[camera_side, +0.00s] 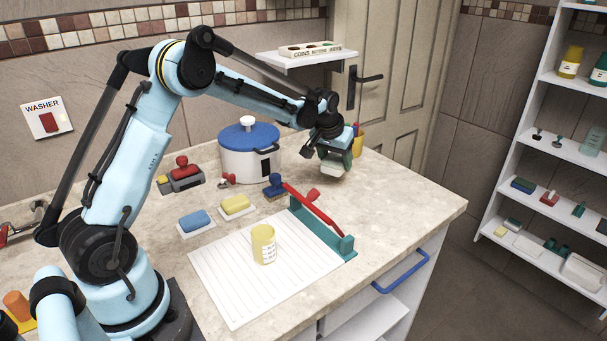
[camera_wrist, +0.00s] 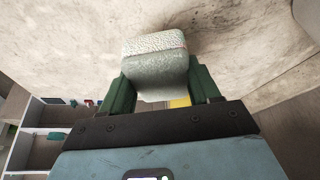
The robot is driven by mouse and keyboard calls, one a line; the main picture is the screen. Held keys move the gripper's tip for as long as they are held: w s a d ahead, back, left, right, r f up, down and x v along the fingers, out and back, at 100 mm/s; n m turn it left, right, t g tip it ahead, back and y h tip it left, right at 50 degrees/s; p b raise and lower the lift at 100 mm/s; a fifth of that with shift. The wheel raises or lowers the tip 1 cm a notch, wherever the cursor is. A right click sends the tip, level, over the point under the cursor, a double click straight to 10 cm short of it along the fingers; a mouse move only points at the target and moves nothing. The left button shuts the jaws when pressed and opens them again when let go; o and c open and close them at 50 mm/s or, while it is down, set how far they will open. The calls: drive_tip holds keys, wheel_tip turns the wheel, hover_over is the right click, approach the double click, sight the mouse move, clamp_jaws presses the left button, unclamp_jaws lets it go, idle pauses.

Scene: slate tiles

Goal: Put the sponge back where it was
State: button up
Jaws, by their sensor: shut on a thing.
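My gripper (camera_side: 335,158) is shut on a pale, speckled, sponge-like block (camera_side: 333,170) at the right back of the counter, in front of the door. In the wrist view the block (camera_wrist: 155,62) sits between the two green fingers of my gripper (camera_wrist: 162,88), sticking out beyond their tips. Whether its underside touches the counter cannot be told. A blue block (camera_side: 195,219) and a yellow block (camera_side: 236,204) each lie on a small white dish left of the middle of the counter.
A white pot with a blue lid (camera_side: 248,150) stands left of my gripper. A teal bar with a red lever (camera_side: 315,208) edges a white lined board (camera_side: 220,275) bearing a yellow cup (camera_side: 263,244). A shelf (camera_side: 305,59) hangs above. Counter right of the bar is clear.

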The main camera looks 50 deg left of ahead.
sight(332, 183)
drive_tip(key=shift+w+a+f, duration=0.2)
drive_tip(key=shift+a+f, duration=0.3)
drive_tip(key=shift+a, duration=0.2)
drive_tip(key=shift+f, duration=2)
drive_tip(key=shift+f, duration=0.1)
drive_tip(key=o, duration=1.2)
